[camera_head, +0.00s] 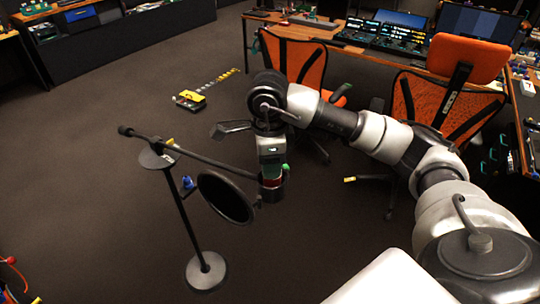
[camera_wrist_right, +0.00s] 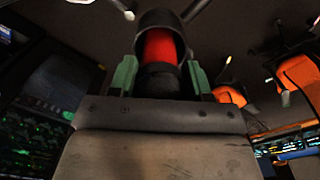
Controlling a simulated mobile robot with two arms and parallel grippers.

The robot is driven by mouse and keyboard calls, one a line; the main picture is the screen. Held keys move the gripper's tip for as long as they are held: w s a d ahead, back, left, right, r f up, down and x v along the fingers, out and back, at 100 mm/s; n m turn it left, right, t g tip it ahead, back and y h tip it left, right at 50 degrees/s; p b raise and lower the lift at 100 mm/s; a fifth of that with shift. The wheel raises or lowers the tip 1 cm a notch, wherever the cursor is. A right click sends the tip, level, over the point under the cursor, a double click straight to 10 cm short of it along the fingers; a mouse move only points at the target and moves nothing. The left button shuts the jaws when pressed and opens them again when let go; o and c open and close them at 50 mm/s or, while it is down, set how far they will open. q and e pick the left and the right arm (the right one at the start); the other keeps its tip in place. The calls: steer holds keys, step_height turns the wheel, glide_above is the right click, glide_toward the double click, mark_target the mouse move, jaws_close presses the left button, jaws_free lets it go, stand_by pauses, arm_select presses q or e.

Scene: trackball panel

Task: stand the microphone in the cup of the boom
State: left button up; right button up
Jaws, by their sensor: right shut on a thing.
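The boom (camera_head: 220,165) is a dark arm on a thin stand, slanting down to the right to a dark cup (camera_head: 276,194) at its end. My right gripper (camera_head: 271,171) points down right above the cup. In the right wrist view its green fingertips (camera_wrist_right: 158,78) are shut on the dark part of the microphone (camera_wrist_right: 158,48), whose red part lies beyond. The dark rim of the cup (camera_wrist_right: 164,17) shows around the red part, which seems at least partly inside. How deep it sits, and whether it touches the bottom, is hidden. My left gripper is not in view.
A round black disc (camera_head: 226,198) hangs beneath the boom, close to the cup. The stand's round base (camera_head: 206,270) is on the dark floor. Orange chairs (camera_head: 295,62) and a desk with screens (camera_head: 395,38) stand behind. The floor at left is mostly clear.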

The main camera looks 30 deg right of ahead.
steer(key=shift+f, duration=0.2)
steer(key=o, duration=1.1)
steer(key=shift+c, duration=0.2)
steer(key=shift+r, duration=0.25)
steer(key=shift+r+b, duration=0.35)
steer(key=shift+b, duration=0.05)
step_height(320, 180, up, 11)
steer(key=shift+a+r, duration=0.1)
